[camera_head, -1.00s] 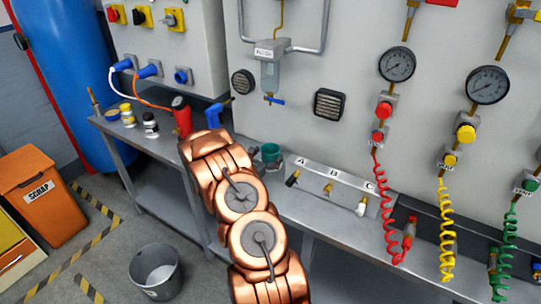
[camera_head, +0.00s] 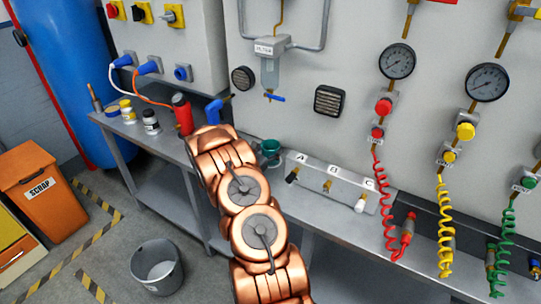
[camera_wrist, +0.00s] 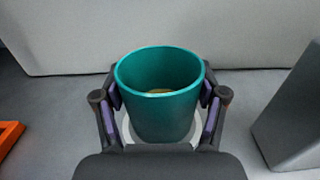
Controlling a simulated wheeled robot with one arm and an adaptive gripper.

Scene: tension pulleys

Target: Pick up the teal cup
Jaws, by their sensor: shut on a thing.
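The teal cup (camera_wrist: 160,105) stands upright between the fingers of my gripper (camera_wrist: 162,97) in the wrist view. The pads are shut on its sides, just below the rim. Something small and yellowish lies inside the cup. A pale ring (camera_wrist: 126,128) shows around the lower part of the cup; I cannot tell whether the cup touches it. In the head view the teal cup (camera_head: 270,146) shows just right of my copper arm, near the wall panel. My gripper is mostly hidden behind the arm there.
A grey valve block (camera_head: 325,186) marked A, B, C stands right of the cup on the bench. A red bottle (camera_head: 181,114), a blue tool (camera_head: 214,111) and small jars (camera_head: 151,122) stand to the left. The wall panel is close behind.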

